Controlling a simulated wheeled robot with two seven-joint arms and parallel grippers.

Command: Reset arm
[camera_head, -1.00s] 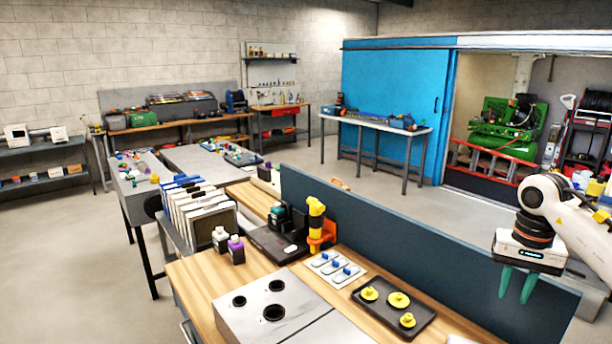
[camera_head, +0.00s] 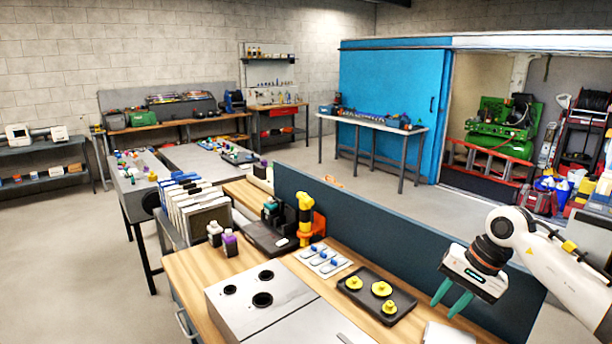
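My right gripper (camera_head: 453,300) hangs at the right of the head view, its two green fingers a little apart with nothing between them. It is tilted, fingers pointing down and left, above the right end of the workbench. A black tray (camera_head: 408,301) with three yellow duct brushes (camera_head: 381,289) lies on the bench to the left of it. A grey metal box (camera_head: 246,318) with several round holes stands at the front of the bench. My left gripper does not show.
A dark blue divider panel (camera_head: 350,227) runs along the back of the bench, close to the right arm. A white plate with blue pieces (camera_head: 324,261), a yellow and black tool (camera_head: 305,215) and small bottles (camera_head: 230,244) stand on the bench. Open floor lies to the left.

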